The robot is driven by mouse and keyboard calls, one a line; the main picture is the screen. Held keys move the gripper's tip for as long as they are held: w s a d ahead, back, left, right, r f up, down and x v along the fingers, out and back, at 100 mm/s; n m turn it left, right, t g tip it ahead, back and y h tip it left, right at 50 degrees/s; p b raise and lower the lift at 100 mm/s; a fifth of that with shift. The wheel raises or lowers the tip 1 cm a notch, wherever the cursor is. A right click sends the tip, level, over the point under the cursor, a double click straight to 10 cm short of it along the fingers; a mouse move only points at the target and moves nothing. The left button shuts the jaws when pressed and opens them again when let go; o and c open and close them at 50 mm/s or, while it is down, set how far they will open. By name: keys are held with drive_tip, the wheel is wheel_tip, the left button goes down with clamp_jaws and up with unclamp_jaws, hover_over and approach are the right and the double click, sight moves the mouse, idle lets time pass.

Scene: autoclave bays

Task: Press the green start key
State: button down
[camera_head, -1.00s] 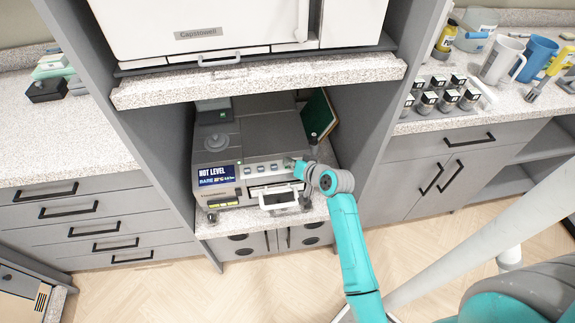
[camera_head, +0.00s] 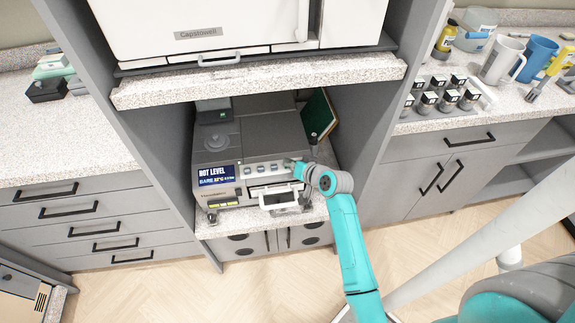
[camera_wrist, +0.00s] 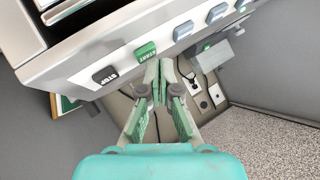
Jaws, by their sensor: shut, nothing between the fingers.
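The green START key (camera_wrist: 145,52) is on the front panel of the grey machine (camera_head: 262,146), between the dark STOP key (camera_wrist: 105,75) and blue-grey keys. My gripper (camera_wrist: 159,64) is shut and empty in the wrist view. Its fingertips are close beside the START key, toward the blue-grey keys and just below the panel edge. I cannot tell whether they touch it. In the head view my gripper (camera_head: 298,165) is at the right end of the machine's front panel and hides the keys there.
A white handle (camera_head: 279,198) sticks out below the panel. The bay is closed in by side walls and a speckled shelf (camera_head: 260,80) above, which bears a white Capstowell unit (camera_head: 230,20). A green folder (camera_head: 318,112) leans at the back right.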

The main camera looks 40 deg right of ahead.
sight(291, 176)
drive_tip(key=shift+w+d+f, duration=0.1)
drive_tip(key=shift+f, duration=0.25)
idle(0.5)
drive_tip(key=shift+r, duration=0.1)
idle(0.3)
drive_tip(key=shift+s+a+r, duration=0.2)
drive_tip(key=shift+s+r, duration=0.05)
drive_tip(key=shift+r, duration=0.4)
drive_tip(key=shift+r, duration=0.1)
drive_tip(key=shift+s+a+r, duration=0.15)
drive_tip(key=shift+s+r, duration=0.05)
drive_tip(key=shift+r, duration=0.55)
drive_tip(key=shift+s+a+r, duration=0.15)
drive_tip(key=shift+s+r, duration=0.1)
drive_tip(key=shift+r, duration=0.55)
drive_tip(key=shift+s+a+r, duration=0.15)
drive_tip(key=shift+s+r, duration=0.05)
drive_tip(key=shift+r, duration=0.55)
